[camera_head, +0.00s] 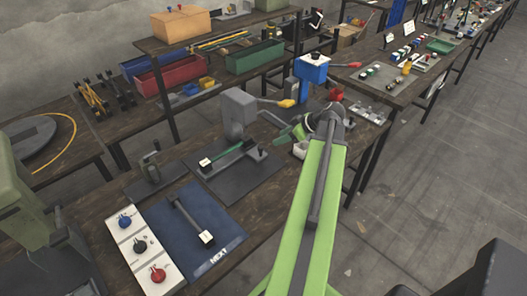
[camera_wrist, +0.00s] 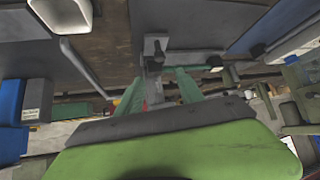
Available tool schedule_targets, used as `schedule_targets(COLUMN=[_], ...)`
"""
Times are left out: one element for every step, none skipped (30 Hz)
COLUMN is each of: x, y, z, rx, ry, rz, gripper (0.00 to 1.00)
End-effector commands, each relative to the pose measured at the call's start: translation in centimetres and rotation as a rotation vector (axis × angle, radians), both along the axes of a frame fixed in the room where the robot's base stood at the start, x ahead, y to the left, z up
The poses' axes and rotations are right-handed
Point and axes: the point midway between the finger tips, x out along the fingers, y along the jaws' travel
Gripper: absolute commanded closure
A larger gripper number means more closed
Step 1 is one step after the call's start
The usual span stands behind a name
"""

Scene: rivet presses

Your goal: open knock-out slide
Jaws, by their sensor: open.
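A grey press (camera_head: 238,112) stands on a dark base plate on the bench. On the plate is a low slide rail with a green strip (camera_head: 228,157) and a small black knob (camera_head: 249,143); I take this for the knock-out slide. In the wrist view a grey bracket with a dark knob (camera_wrist: 157,46) and a bar ending in another black knob (camera_wrist: 214,61) lie just beyond my fingers. My gripper (camera_head: 290,132) is open, right of the press; its green fingers (camera_wrist: 158,82) stand apart in the wrist view. I see no contact with the slide.
A blue press (camera_head: 312,70) with a red-tipped lever stands behind my gripper. A yellow-tipped lever (camera_head: 286,103) reaches out close to it. A blue mat (camera_head: 190,225) and a panel with coloured knobs (camera_head: 140,246) lie at the front left.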

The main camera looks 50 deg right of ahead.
Motion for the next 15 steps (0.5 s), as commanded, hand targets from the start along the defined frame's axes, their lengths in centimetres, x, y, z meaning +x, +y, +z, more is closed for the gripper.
schedule_targets(x=[1.0, 1.5, 2.2, 2.7, 3.3, 4.0, 4.5, 5.0, 5.6, 6.0, 6.4, 6.9, 7.2, 7.4, 7.7], y=[0.2, 0.4, 0.5, 0.7, 0.8, 0.9, 1.1, 1.2, 1.3, 1.4, 1.5, 1.7, 1.7, 1.8, 1.8], z=[-2.0, -2.6, -3.3, -3.8, -4.4, -5.1, -5.6, -6.1, -6.6, -7.0, -7.4, -7.8, -8.1, -8.3, -8.5], rx=[-0.001, -0.001, 0.000, 0.000, 0.000, 0.000, 0.000, 0.001, 0.000, 0.000, 0.000, 0.000, 0.000, 0.000, 0.000], ry=[0.000, 0.000, 0.000, 0.000, 0.000, 0.000, 0.000, 0.000, 0.001, 0.001, 0.001, 0.001, 0.001, 0.001, 0.001], rz=[0.002, 0.004, 0.003, 0.003, 0.003, 0.003, 0.003, 0.002, 0.001, 0.001, 0.001, 0.001, 0.001, 0.001, -0.001], gripper=[0.56, 0.56, 0.56, 0.56, 0.56, 0.56, 0.56, 0.56, 0.56, 0.56, 0.56, 0.56, 0.56, 0.56, 0.56])
